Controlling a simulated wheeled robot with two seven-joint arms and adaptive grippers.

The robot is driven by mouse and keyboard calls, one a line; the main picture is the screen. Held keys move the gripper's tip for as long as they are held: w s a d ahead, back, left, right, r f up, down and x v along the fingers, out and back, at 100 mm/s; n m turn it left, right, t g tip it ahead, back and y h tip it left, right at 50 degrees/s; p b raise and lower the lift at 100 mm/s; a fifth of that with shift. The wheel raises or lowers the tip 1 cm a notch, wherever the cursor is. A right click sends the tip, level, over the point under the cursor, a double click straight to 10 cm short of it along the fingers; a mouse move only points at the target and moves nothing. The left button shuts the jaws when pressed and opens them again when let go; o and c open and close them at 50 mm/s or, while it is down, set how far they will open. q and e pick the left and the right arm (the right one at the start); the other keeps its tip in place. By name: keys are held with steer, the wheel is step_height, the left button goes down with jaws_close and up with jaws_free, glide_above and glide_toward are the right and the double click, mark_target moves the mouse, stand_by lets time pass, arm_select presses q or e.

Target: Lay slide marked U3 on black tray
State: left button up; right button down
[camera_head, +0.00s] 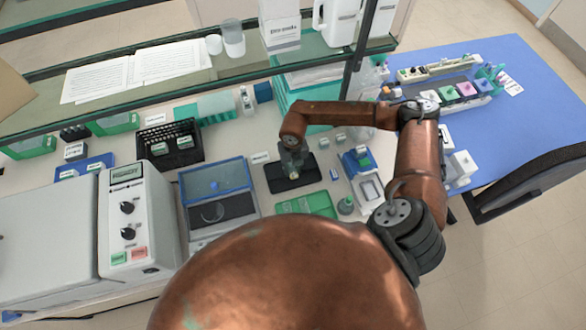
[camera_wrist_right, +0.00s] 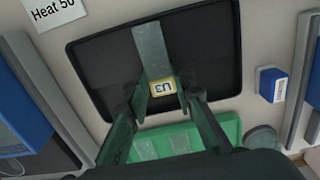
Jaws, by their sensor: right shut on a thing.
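The slide marked U3 (camera_wrist_right: 150,52) is a clear glass strip with a yellow-edged white label at its near end. The black tray (camera_wrist_right: 212,45) is a shallow rectangle with a raised rim; in the head view it (camera_head: 312,179) lies on the bench in the middle. My right gripper (camera_wrist_right: 166,92) is shut on the slide at its labelled end; in the head view the gripper (camera_head: 294,170) is over the tray. The slide appears within the tray's outline, its far end close to the far rim. I cannot tell whether it touches the tray floor. My left gripper is out of view.
A green tray (camera_head: 318,201) with clear pieces lies just in front of the black tray. A small blue block (camera_wrist_right: 272,85) stands right of it. A blue-lidded box (camera_head: 214,182) is to the left. The glass shelf (camera_head: 190,83) spans behind.

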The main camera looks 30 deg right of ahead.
steer(key=shift+f, duration=0.25)
stand_by(0.3)
steer(key=c, duration=1.6)
jaws_free()
steer(key=shift+r, duration=0.1)
step_height(320, 180, up, 12)
steer(key=shift+f, duration=0.1)
steer(key=shift+d, duration=0.1)
